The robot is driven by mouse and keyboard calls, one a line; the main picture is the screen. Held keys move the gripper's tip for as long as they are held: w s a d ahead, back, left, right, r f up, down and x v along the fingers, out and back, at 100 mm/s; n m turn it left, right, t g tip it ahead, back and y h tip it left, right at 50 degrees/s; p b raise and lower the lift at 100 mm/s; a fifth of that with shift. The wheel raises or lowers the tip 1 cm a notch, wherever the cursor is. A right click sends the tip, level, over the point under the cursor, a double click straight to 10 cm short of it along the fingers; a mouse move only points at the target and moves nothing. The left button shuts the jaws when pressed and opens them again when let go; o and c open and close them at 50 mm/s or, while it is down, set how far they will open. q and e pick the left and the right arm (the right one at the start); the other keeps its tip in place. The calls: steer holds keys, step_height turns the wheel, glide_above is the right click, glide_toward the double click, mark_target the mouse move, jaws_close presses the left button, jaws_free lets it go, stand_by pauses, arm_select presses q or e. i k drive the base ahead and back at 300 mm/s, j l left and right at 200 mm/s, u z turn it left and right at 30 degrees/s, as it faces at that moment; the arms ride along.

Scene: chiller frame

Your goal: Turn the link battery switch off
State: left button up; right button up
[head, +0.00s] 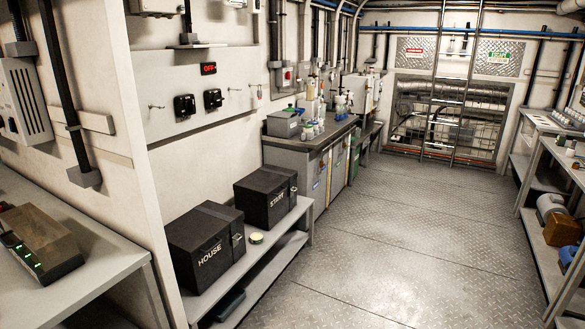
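A pale switch panel (170,75) is on the wall at the left, above a low shelf. It carries two black switches side by side, a left black switch (184,106) and a right black switch (213,99). A small display (209,69) above them shows red letters that look like "OFF". I cannot read any label that tells which switch is the link battery switch, and the knob positions are too small to tell. Below stand two black battery boxes, one marked HOUSE (206,244) and one marked START (266,196). Neither gripper is in view.
The low grey shelf (262,268) under the panel holds the boxes and a small round tin (256,238). A grey bench (118,268) stands at the near left. The metal floor (400,225) is clear down the middle. Laden shelves (543,255) line the right side.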

mark_target(189, 105)
steer(key=i, duration=2.15)
